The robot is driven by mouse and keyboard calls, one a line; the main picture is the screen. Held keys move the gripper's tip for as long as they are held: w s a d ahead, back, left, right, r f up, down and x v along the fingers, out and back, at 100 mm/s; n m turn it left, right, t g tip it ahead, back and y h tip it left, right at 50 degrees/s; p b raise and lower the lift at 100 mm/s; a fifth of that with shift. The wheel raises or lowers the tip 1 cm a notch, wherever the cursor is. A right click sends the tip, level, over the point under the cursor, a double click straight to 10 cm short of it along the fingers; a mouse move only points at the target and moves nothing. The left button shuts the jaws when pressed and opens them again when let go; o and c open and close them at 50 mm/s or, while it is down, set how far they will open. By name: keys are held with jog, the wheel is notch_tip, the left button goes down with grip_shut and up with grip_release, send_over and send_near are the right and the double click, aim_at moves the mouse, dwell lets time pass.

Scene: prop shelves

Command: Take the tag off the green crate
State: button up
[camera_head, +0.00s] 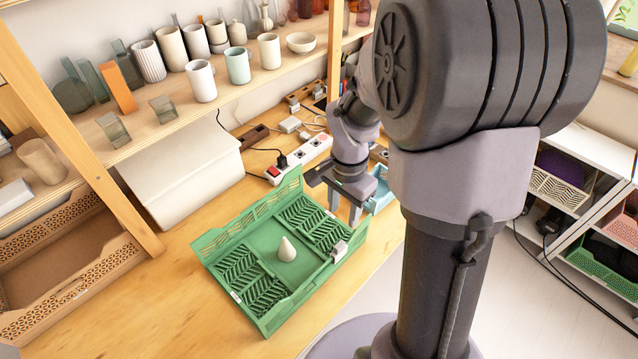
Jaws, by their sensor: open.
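The green crate (222,285) lies on the wooden bench, with slotted panels and low walls. A small pale grey tag (339,250) sits at the crate's right-hand wall, near its front corner. My gripper (344,208) is open and empty above the crate's right side, its two fingers pointing down. In the picture it is a little above the tag and apart from it. A cream cone-shaped object (287,250) stands inside the crate.
A power strip (300,160) with cables lies behind the crate, and a blue tray (380,197) is right of my gripper. A tan crate (75,290) and a shelf post (90,150) stand left. Cups and vases (202,80) line the shelf above.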

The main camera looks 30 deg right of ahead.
aim_at(341, 248)
jog(key=f+b, duration=0.1)
jog(key=f, duration=0.4)
jog(key=f+b, duration=0.2)
jog(key=f, duration=0.4)
jog(key=f+b, duration=0.2)
jog(key=f, duration=0.3)
jog(key=shift+s+d+f, duration=0.1)
jog(key=shift+s+f, duration=0.2)
grip_shut()
